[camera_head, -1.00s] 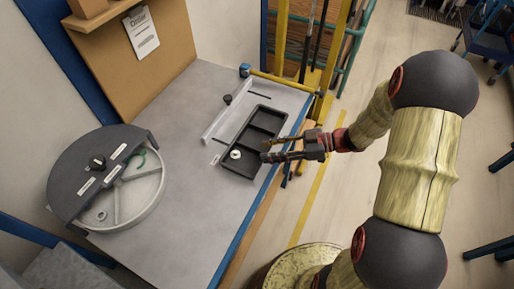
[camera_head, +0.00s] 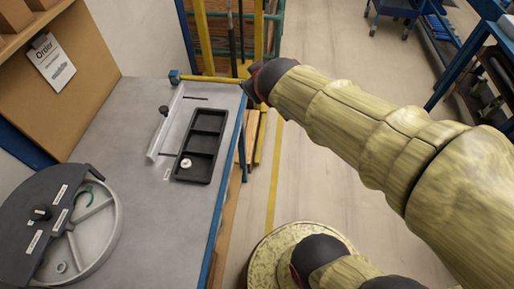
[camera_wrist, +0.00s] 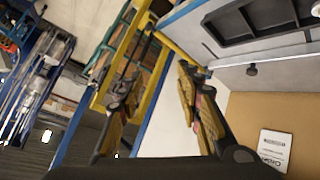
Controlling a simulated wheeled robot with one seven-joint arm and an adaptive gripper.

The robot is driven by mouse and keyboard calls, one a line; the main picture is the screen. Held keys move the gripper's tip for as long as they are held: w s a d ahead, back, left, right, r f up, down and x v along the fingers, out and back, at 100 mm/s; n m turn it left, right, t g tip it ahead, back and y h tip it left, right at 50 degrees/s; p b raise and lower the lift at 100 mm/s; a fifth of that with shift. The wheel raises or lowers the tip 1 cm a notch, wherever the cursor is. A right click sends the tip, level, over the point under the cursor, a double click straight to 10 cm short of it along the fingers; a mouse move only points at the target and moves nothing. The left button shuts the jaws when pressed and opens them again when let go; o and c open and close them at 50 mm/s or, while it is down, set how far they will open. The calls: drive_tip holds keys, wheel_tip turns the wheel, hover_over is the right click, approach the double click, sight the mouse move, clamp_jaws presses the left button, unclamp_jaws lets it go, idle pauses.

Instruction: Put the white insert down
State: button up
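The white insert (camera_head: 186,163) is a small round white piece. It lies in the near compartment of the black tray (camera_head: 178,177) on the grey bench in the head view.
A round grey drum with a dark half-cover (camera_head: 25,205) stands at the bench's left front. A pale metal rail (camera_head: 167,130) lies beside the tray. A yellow frame (camera_head: 203,45) stands behind the bench. An order sheet (camera_head: 52,62) hangs on the board. The bench's near middle is clear.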

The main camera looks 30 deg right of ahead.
drive_tip(key=s+a+f+m+g+y, duration=0.1)
drive_tip(key=s+a+g, duration=0.1)
drive_tip(key=s+a, duration=0.3)
drive_tip(key=s+a+f+m+g+y, duration=0.1)
drive_tip(key=s+a, duration=0.4)
drive_tip(key=s, duration=0.8)
drive_tip(key=shift+f+g+y, duration=0.4)
drive_tip(key=shift+g+y, duration=0.2)
drive_tip(key=shift+w, duration=0.1)
drive_tip(key=shift+c, duration=0.6)
